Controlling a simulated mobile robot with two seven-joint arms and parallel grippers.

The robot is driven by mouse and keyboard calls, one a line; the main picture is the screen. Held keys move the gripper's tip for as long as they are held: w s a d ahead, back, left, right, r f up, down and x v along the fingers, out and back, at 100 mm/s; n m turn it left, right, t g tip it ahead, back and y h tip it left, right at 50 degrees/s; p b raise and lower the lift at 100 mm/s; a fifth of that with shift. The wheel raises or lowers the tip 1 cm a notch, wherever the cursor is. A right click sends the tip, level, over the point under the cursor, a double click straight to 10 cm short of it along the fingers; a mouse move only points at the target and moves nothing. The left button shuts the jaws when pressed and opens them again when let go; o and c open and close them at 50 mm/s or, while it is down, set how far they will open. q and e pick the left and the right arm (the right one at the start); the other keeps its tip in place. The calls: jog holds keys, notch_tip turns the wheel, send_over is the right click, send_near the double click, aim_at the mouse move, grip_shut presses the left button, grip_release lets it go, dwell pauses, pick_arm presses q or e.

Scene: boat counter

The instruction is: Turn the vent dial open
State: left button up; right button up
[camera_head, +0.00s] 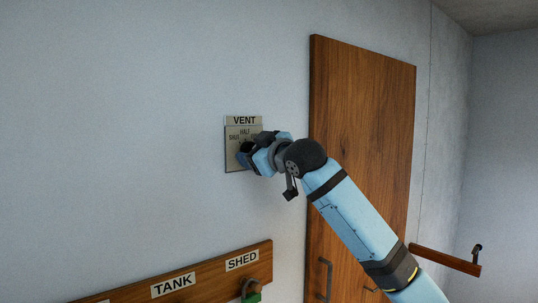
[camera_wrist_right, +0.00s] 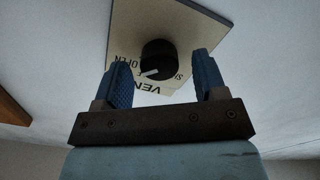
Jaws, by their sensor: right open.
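The vent plate (camera_head: 236,164) is a beige panel on the wall with a VENT label (camera_head: 244,120) on top and the words SHUT and HALF readable. In the right wrist view the plate (camera_wrist_right: 185,28) shows upside down, with OPEN on the left. The black vent dial (camera_wrist_right: 158,60) sits on it, with a white pointer mark on its lower left. My right gripper (camera_wrist_right: 162,82) is open, its two blue fingers on either side of the dial and apart from it. In the head view my right gripper (camera_head: 250,155) covers the dial. My left gripper is not in view.
A wooden door (camera_head: 362,130) stands right of the plate, behind my right arm. A wooden rail (camera_head: 205,275) with TANK and SHED labels is below, with a green padlock (camera_head: 251,296) hanging from it. Another wooden rail (camera_head: 445,260) is at far right. The wall left of the plate is bare.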

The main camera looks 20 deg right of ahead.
pick_arm(q)
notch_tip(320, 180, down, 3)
jog(key=b, duration=0.3)
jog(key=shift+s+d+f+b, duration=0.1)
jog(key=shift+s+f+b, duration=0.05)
jog(key=shift+b, duration=0.2)
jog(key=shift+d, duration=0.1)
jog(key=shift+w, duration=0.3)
pick_arm(e)
jog(key=v, duration=1.3)
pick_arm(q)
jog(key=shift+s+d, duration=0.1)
pick_arm(e)
jog(key=shift+s+d+f, duration=0.1)
